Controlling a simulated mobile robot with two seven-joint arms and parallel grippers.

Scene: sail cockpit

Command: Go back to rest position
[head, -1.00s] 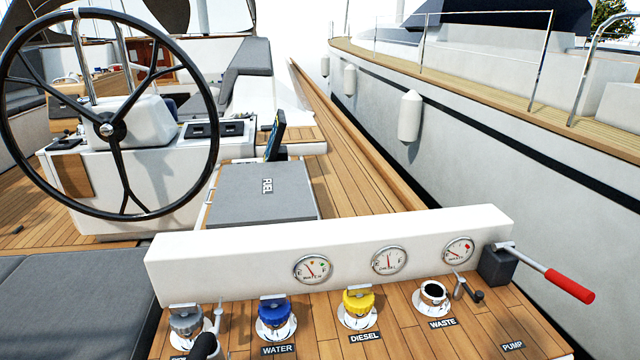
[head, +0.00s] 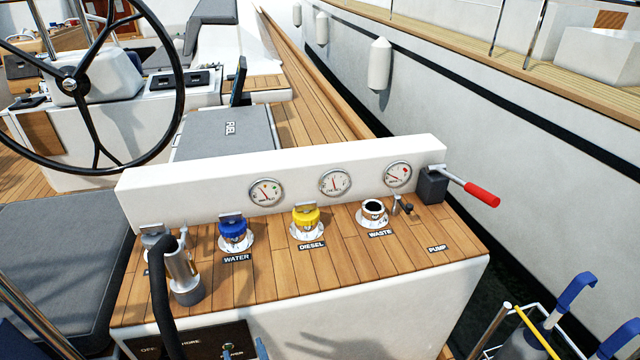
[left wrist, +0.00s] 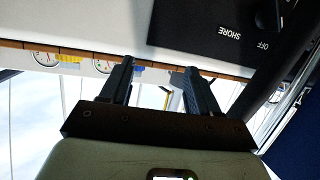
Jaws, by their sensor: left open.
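My left gripper shows in the left wrist view (left wrist: 158,70), with its two dark fingers apart and nothing between them. The switch panel (left wrist: 225,28) with SHORE and OFF lettering appears upside down beyond the fingers. My right gripper is in neither view.
A nozzle with black hose (head: 163,290) stands left. The steering wheel (head: 182,75) is behind.

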